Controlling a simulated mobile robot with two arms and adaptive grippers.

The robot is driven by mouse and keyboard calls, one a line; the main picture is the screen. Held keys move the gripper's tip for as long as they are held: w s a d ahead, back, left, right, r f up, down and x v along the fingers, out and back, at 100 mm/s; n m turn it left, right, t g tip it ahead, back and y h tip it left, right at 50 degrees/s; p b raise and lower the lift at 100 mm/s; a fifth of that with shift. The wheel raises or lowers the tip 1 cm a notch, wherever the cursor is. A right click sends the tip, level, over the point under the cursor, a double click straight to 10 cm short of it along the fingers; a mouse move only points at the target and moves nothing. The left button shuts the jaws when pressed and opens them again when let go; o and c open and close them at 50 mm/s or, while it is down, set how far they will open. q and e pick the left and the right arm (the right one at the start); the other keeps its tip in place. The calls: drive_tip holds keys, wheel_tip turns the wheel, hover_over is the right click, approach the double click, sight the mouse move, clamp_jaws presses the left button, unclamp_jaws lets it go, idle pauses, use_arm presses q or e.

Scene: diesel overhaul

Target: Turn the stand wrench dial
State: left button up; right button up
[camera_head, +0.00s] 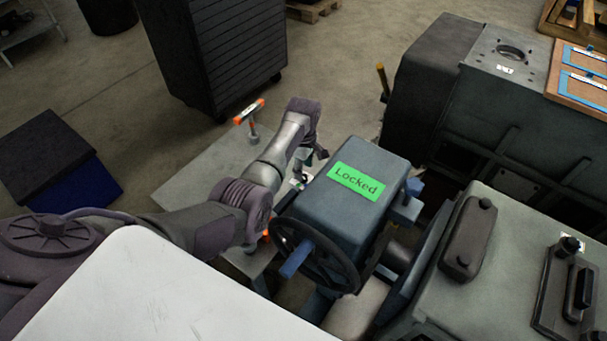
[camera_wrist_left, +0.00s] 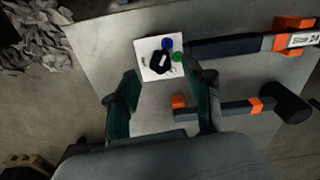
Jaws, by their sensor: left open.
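In the left wrist view, a black dial (camera_wrist_left: 160,62) sits on a small white plate (camera_wrist_left: 147,48), with a blue button (camera_wrist_left: 167,43) and a green button (camera_wrist_left: 178,57) beside it. My left gripper (camera_wrist_left: 163,100) is open, its two dark green fingers apart and nothing between them. The dial lies beyond the fingertips, roughly in line with the gap. In the head view my left gripper (camera_head: 318,152) is beside the blue-grey box marked "Locked" (camera_head: 355,182), and part of the white plate (camera_head: 300,179) shows below the wrist. My right gripper is not in view.
Black-and-orange tools (camera_wrist_left: 236,45) lie to the right of the plate on a grey surface (camera_wrist_left: 100,45). A handwheel (camera_head: 315,252) is on the box's near side. A large engine block (camera_head: 520,130) stands right, a dark cabinet (camera_head: 215,45) behind.

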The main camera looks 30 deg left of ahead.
use_arm(q)
drive_tip(key=shift+f+b, duration=0.3)
drive_tip(key=shift+f, duration=1.4)
clamp_jaws()
